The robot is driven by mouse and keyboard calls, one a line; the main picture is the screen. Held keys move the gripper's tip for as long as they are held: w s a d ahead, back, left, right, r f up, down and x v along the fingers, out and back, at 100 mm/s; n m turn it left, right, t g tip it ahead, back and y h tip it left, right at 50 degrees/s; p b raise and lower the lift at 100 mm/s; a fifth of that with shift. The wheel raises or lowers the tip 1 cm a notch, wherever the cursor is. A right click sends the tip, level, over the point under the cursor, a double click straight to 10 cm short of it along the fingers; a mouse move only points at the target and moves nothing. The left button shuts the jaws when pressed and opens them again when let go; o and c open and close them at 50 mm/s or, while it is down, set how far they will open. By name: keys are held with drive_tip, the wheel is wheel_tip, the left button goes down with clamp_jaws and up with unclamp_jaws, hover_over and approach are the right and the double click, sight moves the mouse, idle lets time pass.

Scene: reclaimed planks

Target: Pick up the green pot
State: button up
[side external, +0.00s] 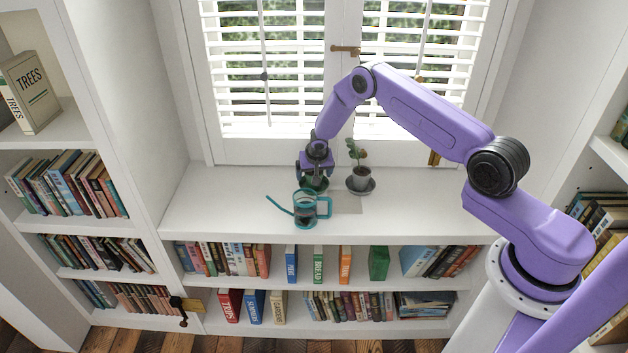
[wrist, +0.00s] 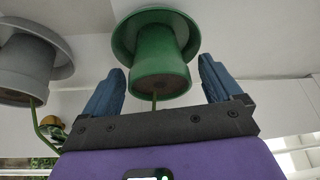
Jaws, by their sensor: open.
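The green pot (side external: 316,184) stands on the white window ledge, partly hidden behind the teal watering can and under my gripper (side external: 314,170). In the wrist view the green pot (wrist: 158,52) appears upside down with its green saucer (wrist: 124,38) and a thin stem. My gripper (wrist: 162,66) is open, with one blue finger on each side of the pot. Gaps show between the fingers and the pot, and nothing is held.
A teal watering can (side external: 325,207) with a long spout stands just in front of the green pot. A grey pot (side external: 361,179) with a plant stands close to its right; it also shows in the wrist view (wrist: 28,68). The ledge (side external: 235,205) is clear at left and far right.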

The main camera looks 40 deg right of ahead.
drive_tip(key=c, duration=1.3)
drive_tip(key=shift+w+r, duration=0.1)
drive_tip(key=shift+r, duration=0.35)
wheel_tip(320, 180, up, 2)
drive_tip(key=shift+r, duration=0.2)
drive_tip(key=s+a+r, duration=0.2)
drive_tip(key=s+r, duration=1)
drive_tip(key=s, duration=0.2)
drive_tip(key=shift+r, duration=0.35)
